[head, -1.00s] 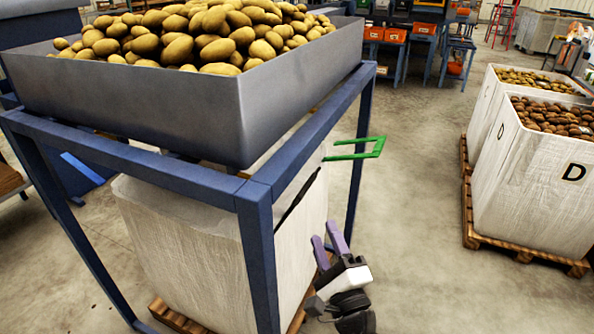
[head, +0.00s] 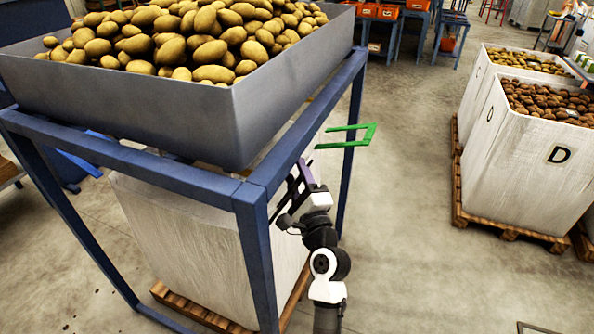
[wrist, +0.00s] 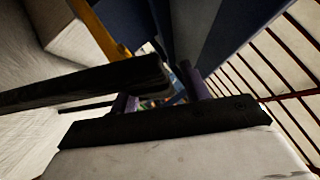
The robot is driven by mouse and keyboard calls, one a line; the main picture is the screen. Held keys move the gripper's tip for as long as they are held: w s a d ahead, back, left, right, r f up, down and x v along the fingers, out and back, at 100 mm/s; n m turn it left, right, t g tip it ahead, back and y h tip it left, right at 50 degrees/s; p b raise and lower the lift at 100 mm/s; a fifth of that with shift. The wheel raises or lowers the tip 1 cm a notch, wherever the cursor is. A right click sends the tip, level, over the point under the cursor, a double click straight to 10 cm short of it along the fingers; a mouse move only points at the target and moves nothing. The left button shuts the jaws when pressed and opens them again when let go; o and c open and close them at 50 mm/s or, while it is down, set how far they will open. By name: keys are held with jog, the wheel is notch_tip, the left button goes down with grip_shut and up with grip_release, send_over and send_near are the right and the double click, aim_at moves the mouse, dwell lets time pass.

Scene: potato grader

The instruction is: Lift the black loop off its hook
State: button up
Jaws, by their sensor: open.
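My gripper (head: 297,178) is up beside the blue frame's right side, above the white bag's edge. Its purple fingers stand apart in the wrist view (wrist: 160,92). A thick black strap, seemingly the black loop (wrist: 85,83), crosses from the left edge of the wrist view and ends near the fingers. It covers part of the left finger; I cannot tell whether it lies between the fingers or touches them. In the head view my gripper and the frame largely hide the loop. A yellow-orange bar (wrist: 101,27) runs behind the strap; I cannot tell whether it is the hook.
The blue frame (head: 256,250) carries a grey hopper (head: 120,115) of potatoes. The white bag (head: 185,235) stands on a pallet beneath. A green bracket (head: 358,140) sticks out right of the frame. White bins (head: 520,165) of potatoes stand at right, with clear floor between.

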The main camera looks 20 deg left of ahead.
jog(key=shift+w+a, duration=0.1)
jog(key=shift+w, duration=0.05)
grip_shut()
jog(key=shift+f+b, duration=0.1)
jog(key=shift+b, duration=0.25)
